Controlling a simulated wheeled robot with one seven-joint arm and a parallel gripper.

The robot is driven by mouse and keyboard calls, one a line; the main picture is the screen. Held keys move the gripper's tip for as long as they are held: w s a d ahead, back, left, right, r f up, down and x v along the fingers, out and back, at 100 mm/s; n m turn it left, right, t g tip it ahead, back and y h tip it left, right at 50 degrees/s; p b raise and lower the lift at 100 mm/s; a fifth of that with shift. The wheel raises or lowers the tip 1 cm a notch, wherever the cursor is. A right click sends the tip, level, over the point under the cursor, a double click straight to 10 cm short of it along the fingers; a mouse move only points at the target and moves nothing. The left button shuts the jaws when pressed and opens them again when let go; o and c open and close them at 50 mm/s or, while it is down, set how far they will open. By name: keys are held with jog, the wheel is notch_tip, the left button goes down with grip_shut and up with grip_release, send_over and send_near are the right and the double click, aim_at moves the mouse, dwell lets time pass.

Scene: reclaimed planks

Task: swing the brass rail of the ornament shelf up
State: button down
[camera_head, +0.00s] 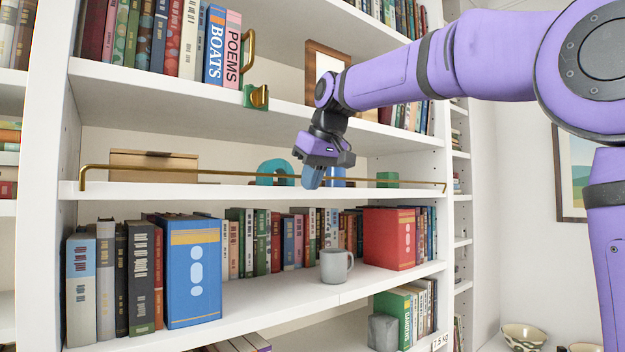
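The thin brass rail (200,170) runs along the front of the ornament shelf (230,191), the middle shelf. Its bar shows slightly above the shelf's front edge, with a short bent end at the left and another at the right. My gripper (312,180) reaches down from the upper right to the rail, right of its middle. The fingers overlap the rail in this view. I cannot tell whether they touch it or whether they are open or shut. The gripper hides a short stretch of the rail.
Behind the rail stand a wooden box (150,167), a teal arch (275,172), a blue object (336,175) and a green block (387,180). A grey mug (336,265) and books fill the shelf below.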

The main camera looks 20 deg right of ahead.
jog(key=shift+w+a, duration=0.2)
jog(key=shift+w, duration=0.4)
jog(key=shift+s, duration=0.1)
jog(key=s, duration=0.1)
jog(key=s+d, duration=0.1)
jog(key=s, duration=0.2)
jog(key=shift+s+d, duration=0.25)
jog(key=shift+s, duration=0.05)
dwell(0.3)
dwell(0.4)
jog(key=s+d+f+m+h, duration=0.1)
jog(key=s+d+f, duration=0.2)
jog(key=s+f, duration=0.9)
jog(key=s+d+f+m, duration=0.2)
jog(key=s+d+f, duration=0.1)
jog(key=s+f, duration=1)
jog(key=s, duration=0.3)
jog(key=shift+d+m+h, duration=0.25)
jog(key=shift+m+h, duration=0.05)
jog(key=shift+h, duration=0.1)
